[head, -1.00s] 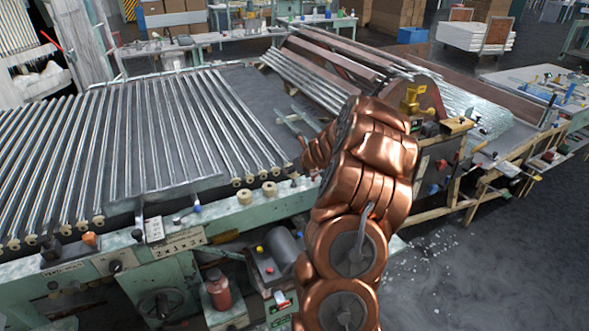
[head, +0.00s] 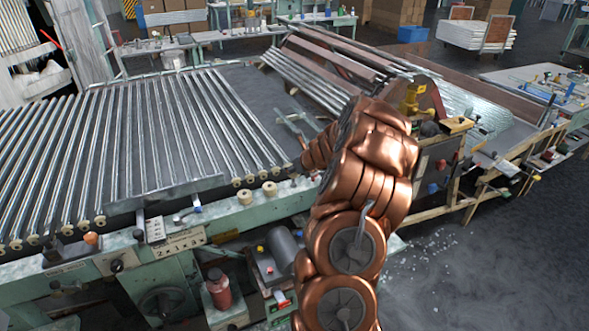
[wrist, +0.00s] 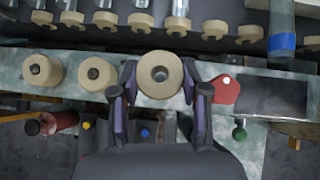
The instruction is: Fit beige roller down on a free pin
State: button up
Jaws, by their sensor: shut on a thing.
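A beige roller (wrist: 160,90) sits between the two fingers of my gripper (wrist: 160,92) in the wrist view. The fingers are shut on its left and right sides. Its round hole faces the camera; I cannot tell whether a pin stands in it or whether the roller touches the ledge. Two more beige rollers, a left one (wrist: 33,82) and a nearer one (wrist: 90,85), stand on the ledge to the left with dark pin ends in their holes. They also show in the head view as a left roller (head: 245,199) and a right roller (head: 270,191).
The pale green ledge (wrist: 130,42) runs behind the held roller. A row of rollers with glass tubes lies beyond it. A red plate (wrist: 226,90), a green knob (wrist: 239,133) and a blue-banded tube (wrist: 282,42) are to the right. A red bottle (wrist: 58,122) stands lower left.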

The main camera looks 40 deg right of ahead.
aim_at(294, 186)
jog(key=shift+f+b, duration=1.1)
jog(key=shift+f, duration=1.3)
dwell(0.5)
jog(key=o, duration=1.2)
jog(key=shift+s+r, duration=0.1)
jog(key=shift+r, duration=0.05)
jog(key=v, duration=1.1)
jog(key=shift+s+r, duration=0.25)
jog(key=shift+r, duration=0.05)
